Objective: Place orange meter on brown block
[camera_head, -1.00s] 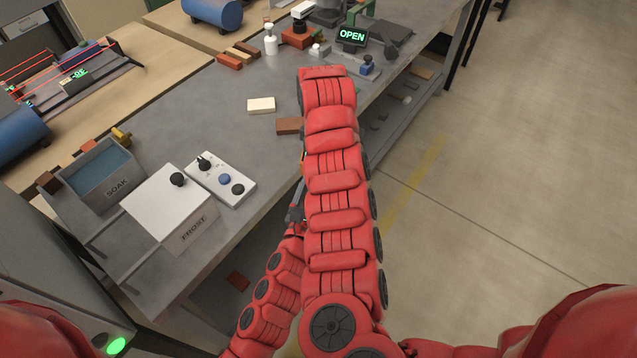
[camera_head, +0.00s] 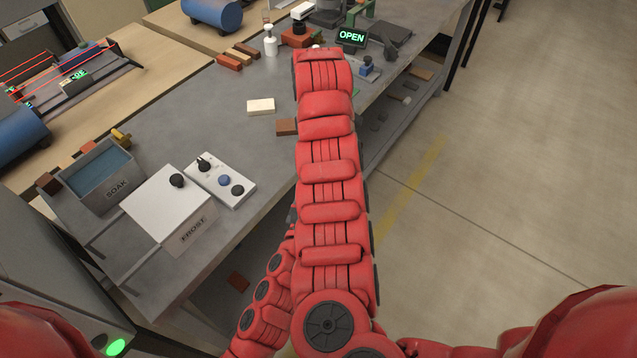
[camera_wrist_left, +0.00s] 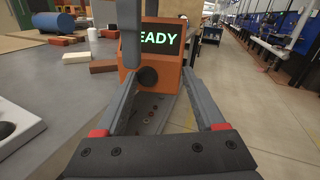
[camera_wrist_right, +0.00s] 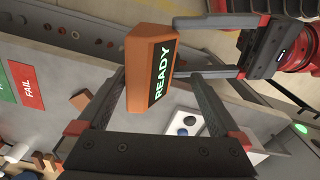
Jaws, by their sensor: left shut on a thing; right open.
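The orange meter (camera_wrist_left: 152,55), with a lit READY display, is between the fingers of my left gripper (camera_wrist_left: 160,76), which is shut on it. In the right wrist view the meter (camera_wrist_right: 148,65) hangs clear of the table, with my left gripper (camera_wrist_right: 178,48) reaching it from the right. My right gripper (camera_wrist_right: 160,78) is open, its fingertips near the meter's two sides. A brown block (camera_head: 286,127) lies on the grey table, partly near my arm in the head view; it also shows in the left wrist view (camera_wrist_left: 103,66). My arms hide the meter and both grippers in the head view.
A cream block (camera_head: 261,106) lies behind the brown block. The FROST box (camera_head: 170,205), SOAK tank (camera_head: 100,178) and a knob panel (camera_head: 222,180) stand at the left. An OPEN sign (camera_head: 352,36) and several items stand at the back.

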